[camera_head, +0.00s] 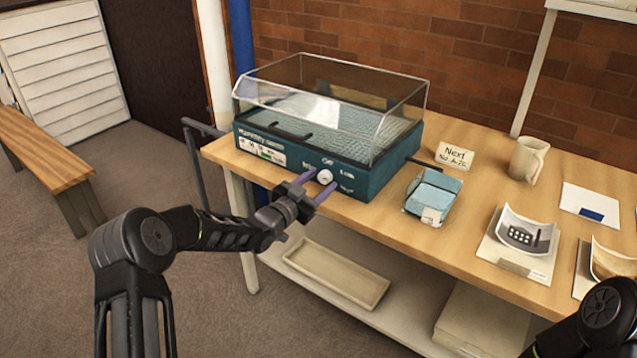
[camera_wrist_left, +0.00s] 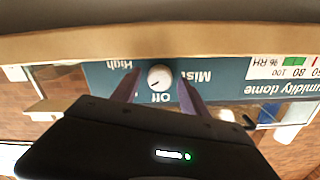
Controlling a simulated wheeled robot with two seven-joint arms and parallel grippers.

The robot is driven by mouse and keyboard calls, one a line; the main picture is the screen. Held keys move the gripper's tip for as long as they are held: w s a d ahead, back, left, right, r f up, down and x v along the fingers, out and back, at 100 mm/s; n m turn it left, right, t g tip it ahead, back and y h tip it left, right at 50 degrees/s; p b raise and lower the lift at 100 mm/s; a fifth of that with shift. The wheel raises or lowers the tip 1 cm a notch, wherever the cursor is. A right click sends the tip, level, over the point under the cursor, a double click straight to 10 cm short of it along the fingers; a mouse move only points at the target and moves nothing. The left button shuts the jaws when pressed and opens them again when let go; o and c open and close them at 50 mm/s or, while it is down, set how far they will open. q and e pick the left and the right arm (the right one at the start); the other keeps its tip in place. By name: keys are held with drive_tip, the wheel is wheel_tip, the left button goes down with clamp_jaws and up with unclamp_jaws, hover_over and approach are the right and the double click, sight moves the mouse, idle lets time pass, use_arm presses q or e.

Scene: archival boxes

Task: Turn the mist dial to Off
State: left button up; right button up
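The mist dial (camera_head: 325,176) is a round white knob on the teal front panel of the humidity dome (camera_head: 370,183), a clear-lidded box on the table. It also shows in the left wrist view (camera_wrist_left: 160,77), where the panel is upside down with the words Mist, Off and High around the knob. Which way the dial points is too small to tell. My left gripper (camera_head: 320,184) is open in front of the panel, its purple fingers on either side of the dial with gaps visible in the left wrist view (camera_wrist_left: 158,88). My right gripper is out of view.
A lower shelf holds a shallow tray (camera_head: 335,272). The dome's lid is closed.

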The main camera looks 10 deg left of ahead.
use_arm(q)
clamp_jaws()
idle(0.3)
drive_tip(key=shift+f, duration=0.1)
drive_tip(key=shift+n+b, duration=1.05)
drive_tip(key=shift+n, duration=0.05)
drive_tip(key=shift+n+b, duration=0.75)
drive_tip(key=shift+n, duration=0.45)
drive_tip(key=n+b, duration=0.1)
drive_tip(key=n, duration=0.2)
drive_tip(key=shift+n, duration=2.2)
